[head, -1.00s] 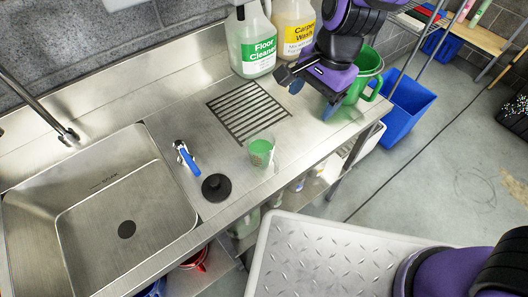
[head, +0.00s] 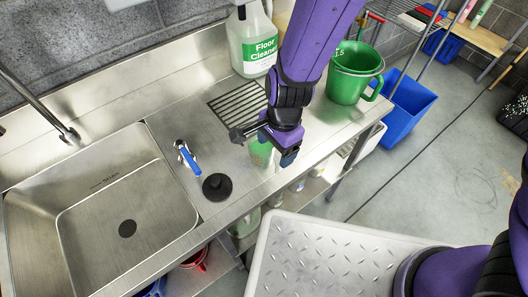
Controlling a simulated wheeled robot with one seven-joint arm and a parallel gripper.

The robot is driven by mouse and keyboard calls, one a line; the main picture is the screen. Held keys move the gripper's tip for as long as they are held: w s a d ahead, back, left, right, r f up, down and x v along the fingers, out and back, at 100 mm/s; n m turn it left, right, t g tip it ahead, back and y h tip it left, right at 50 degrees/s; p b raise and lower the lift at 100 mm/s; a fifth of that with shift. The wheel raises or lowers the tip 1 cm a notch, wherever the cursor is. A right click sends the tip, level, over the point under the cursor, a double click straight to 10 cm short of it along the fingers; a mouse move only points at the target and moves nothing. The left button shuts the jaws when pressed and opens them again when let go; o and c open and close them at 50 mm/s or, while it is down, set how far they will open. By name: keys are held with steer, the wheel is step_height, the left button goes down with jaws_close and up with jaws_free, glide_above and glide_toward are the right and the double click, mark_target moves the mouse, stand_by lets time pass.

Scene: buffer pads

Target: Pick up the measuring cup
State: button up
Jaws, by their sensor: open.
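The measuring cup (head: 260,155) is a small clear cup with a green tint, standing upright on the steel counter near its front edge. My gripper (head: 262,146) is open and hangs right above and in front of the cup, hiding its upper right part. I cannot tell whether the fingers are around the cup or touching it.
A floor cleaner jug (head: 251,45) stands behind the drain grate (head: 237,108). A green bucket (head: 352,77) is at the right.

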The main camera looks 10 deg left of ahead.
mark_target(274, 155)
steer(key=shift+s+a+f, duration=0.1)
steer(key=shift+s+f, duration=0.05)
steer(key=shift+f, duration=1.1)
steer(key=shift+s+a+f, duration=0.1)
steer(key=shift+f, duration=1.1)
steer(key=c, duration=1.3)
steer(key=shift+r, duration=0.2)
steer(key=shift+r, duration=4.75)
steer(key=shift+r, duration=0.1)
